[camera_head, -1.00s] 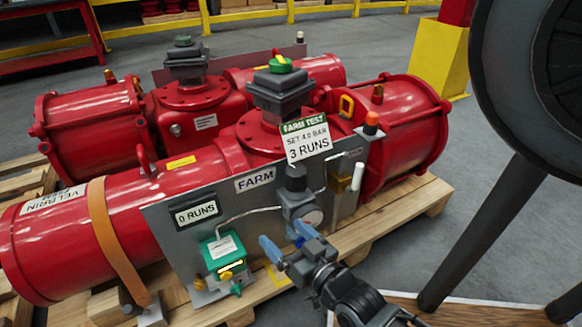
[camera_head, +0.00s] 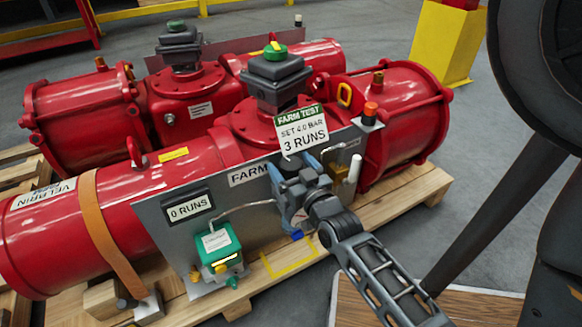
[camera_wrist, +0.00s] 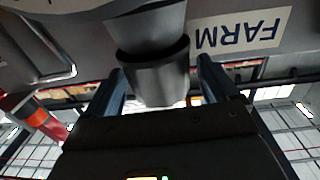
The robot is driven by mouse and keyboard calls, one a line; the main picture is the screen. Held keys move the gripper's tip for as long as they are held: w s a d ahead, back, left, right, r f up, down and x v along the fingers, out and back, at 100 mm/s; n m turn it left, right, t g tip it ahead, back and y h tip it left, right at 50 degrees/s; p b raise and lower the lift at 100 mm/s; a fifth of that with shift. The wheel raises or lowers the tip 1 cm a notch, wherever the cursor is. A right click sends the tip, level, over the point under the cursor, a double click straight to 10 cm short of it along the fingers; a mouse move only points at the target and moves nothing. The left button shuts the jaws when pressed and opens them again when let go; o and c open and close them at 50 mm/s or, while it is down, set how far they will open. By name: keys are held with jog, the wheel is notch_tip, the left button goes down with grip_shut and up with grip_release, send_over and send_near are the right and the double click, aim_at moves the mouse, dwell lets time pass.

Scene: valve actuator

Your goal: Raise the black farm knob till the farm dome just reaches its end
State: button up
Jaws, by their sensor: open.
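The black farm knob (camera_wrist: 155,80) is a dark cylinder under a wider dark body in the wrist view. My gripper (camera_wrist: 160,66) is open, with one blue finger on each side of the knob and a gap visible beside it. In the head view my gripper (camera_head: 292,165) is at the regulator on the grey FARM panel (camera_head: 165,240), and it largely hides the knob and the gauge. The farm dome (camera_head: 276,49) is green with a yellow bar, on top of the dark box above the red actuator.
A card (camera_head: 302,131) reads FARM TEST, SET 4.0 BAR, 3 RUNS. A display (camera_head: 188,207) reads 0 RUNS. A green-topped valve block (camera_head: 217,245), thin tubing and a white handle (camera_head: 354,168) are near my gripper. A second red actuator (camera_head: 85,115) stands behind.

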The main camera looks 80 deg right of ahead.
jog(key=shift+w+d, duration=0.2)
jog(key=shift+d, duration=0.05)
jog(key=c, duration=1)
jog(key=shift+r, duration=0.1)
jog(key=shift+s+m+g+h+p, duration=0.1)
jog(key=shift+m+g+h+p, duration=0.35)
jog(key=shift+p, duration=0.7)
jog(key=shift+m+g+h+p, duration=0.3)
jog(key=shift+g+p, duration=0.25)
jog(key=shift+p, duration=0.45)
jog(key=o, duration=1)
jog(key=shift+a, duration=0.1)
